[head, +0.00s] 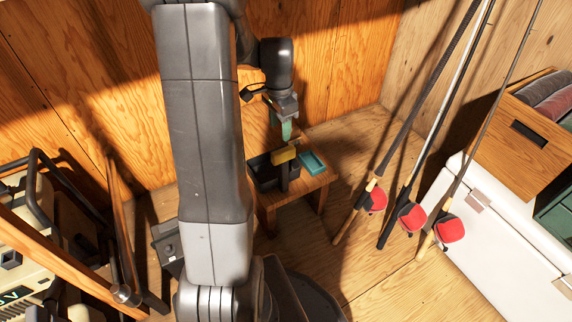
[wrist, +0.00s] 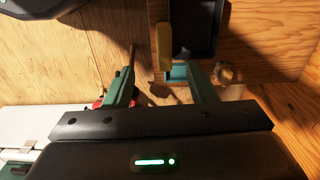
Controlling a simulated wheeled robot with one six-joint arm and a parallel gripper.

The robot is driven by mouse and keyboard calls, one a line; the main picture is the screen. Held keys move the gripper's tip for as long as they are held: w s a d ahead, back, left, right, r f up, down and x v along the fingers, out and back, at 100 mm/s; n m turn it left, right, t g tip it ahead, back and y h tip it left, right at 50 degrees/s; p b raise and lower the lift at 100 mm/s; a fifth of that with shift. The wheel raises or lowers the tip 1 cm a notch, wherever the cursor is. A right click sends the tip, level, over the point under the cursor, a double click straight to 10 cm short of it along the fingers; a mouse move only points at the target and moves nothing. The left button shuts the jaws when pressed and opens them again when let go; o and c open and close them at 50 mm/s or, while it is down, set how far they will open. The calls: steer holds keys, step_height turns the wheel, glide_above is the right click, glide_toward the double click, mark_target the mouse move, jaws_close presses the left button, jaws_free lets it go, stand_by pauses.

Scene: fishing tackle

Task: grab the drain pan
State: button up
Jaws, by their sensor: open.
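A small wooden table (head: 268,203) carries a black open pan (head: 263,178) and a smaller shallow teal tray (head: 313,162) to its right. I cannot tell for sure which of the two is the drain pan. A yellow block (head: 284,155) shows at the black pan's right side. My gripper (head: 287,132) points down above the table, behind these things in the head view, and its jaws are empty. In the wrist view my gripper's green fingers (wrist: 162,82) are apart, with part of the teal tray (wrist: 178,71) showing between them. The black pan (wrist: 198,28) shows beyond, at the top.
Several fishing rods with red reels (head: 411,216) lean to the right of the table. Plywood walls close off the back. Bare floor (head: 350,270) lies in front right.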

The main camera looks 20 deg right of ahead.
mark_target(283, 156)
steer(key=shift+w+d+f+b, duration=0.15)
steer(key=shift+w+d+f, duration=0.1)
steer(key=shift+d+f, duration=0.2)
steer(key=shift+w+d+f+b, duration=0.2)
steer(key=shift+d+f, duration=0.1)
steer(key=shift+f, duration=0.15)
step_height(283, 156, down, 7)
steer(key=shift+a+f+b, duration=0.1)
steer(key=shift+b, duration=1.1)
steer(key=shift+f+b, duration=1.5)
steer(key=shift+f, duration=1.35)
steer(key=shift+r, duration=0.1)
jaws_close()
